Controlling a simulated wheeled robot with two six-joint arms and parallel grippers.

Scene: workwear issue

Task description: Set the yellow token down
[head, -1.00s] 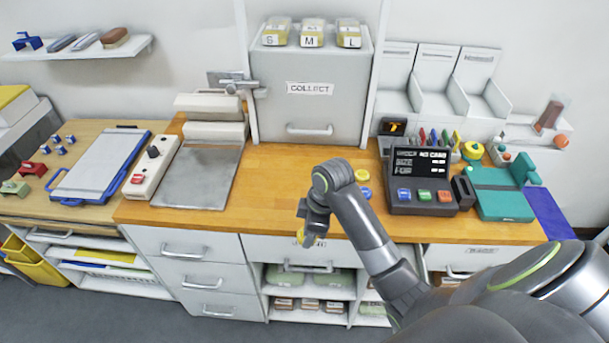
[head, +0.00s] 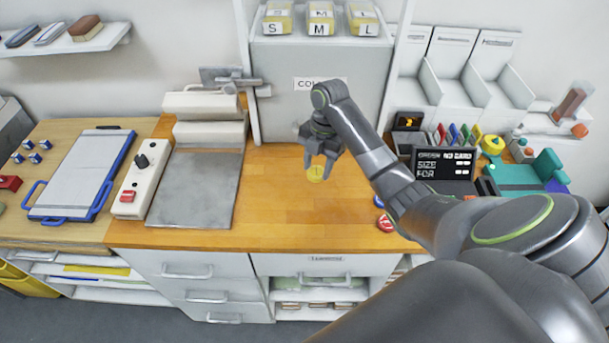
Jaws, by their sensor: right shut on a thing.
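The yellow token (head: 315,174) is a small round disc held between the fingertips of my right gripper (head: 317,163). My right gripper is shut on it, pointing down over the middle of the wooden counter (head: 290,210), in front of the grey collect cabinet (head: 285,85). I cannot tell whether the token touches the counter or hangs just above it. My left gripper is not in view.
A blue token (head: 378,201) and a red token (head: 386,223) lie right of my gripper, close to my arm. A grey metal plate (head: 195,190) lies to the left. The counter around the held token is clear.

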